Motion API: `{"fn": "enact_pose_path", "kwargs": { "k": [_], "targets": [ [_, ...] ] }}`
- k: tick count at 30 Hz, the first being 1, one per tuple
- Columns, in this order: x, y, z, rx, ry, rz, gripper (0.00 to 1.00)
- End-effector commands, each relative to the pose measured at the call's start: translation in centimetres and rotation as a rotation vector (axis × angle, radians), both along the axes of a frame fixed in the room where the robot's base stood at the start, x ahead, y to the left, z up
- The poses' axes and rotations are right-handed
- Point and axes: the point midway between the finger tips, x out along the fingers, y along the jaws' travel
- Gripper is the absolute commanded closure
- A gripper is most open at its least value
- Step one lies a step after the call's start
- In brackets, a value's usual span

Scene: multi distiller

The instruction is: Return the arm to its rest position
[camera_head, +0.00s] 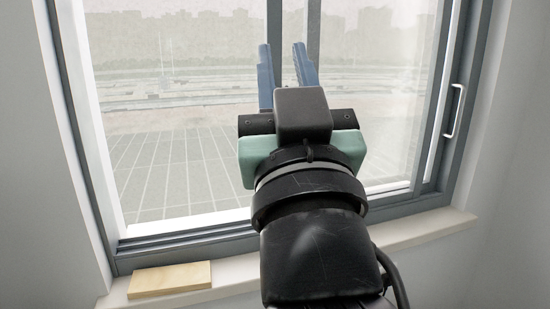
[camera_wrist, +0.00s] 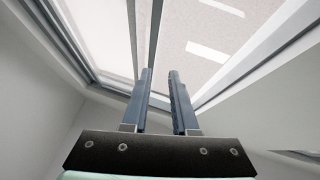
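My gripper (camera_head: 285,66) is raised in front of a window in the head view, with its two blue fingers pointing up and away. In the wrist view the fingers of my gripper (camera_wrist: 160,90) stand apart with a clear gap and nothing between them. My arm reaches up from the bottom of the head view and hides part of the sill and the lower window frame. No object is held.
A sliding window with a grey frame (camera_head: 190,250) and a white handle (camera_head: 454,112) is ahead. A pale wooden block (camera_head: 169,280) lies on the white sill (camera_head: 425,229), left of my arm. Plain walls stand on both sides.

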Motion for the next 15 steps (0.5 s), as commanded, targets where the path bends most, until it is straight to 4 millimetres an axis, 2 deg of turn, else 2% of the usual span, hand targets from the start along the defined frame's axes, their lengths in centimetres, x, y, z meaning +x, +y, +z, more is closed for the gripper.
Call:
{"fn": "enact_pose_path", "kwargs": {
  "k": [1,3,5,6,15],
  "targets": [
    [-2.4,0.6,1.0,0.014,-0.064,-0.012,0.73],
    [-5.7,1.0,2.3,0.036,-0.153,-0.032,0.73],
    [-8.6,1.2,3.3,0.055,-0.227,-0.046,0.73],
    [-9.2,1.1,4.7,0.061,-0.246,-0.052,0.73],
    [-8.7,1.0,12.1,0.057,-0.235,-0.053,0.73]
  ]
}}
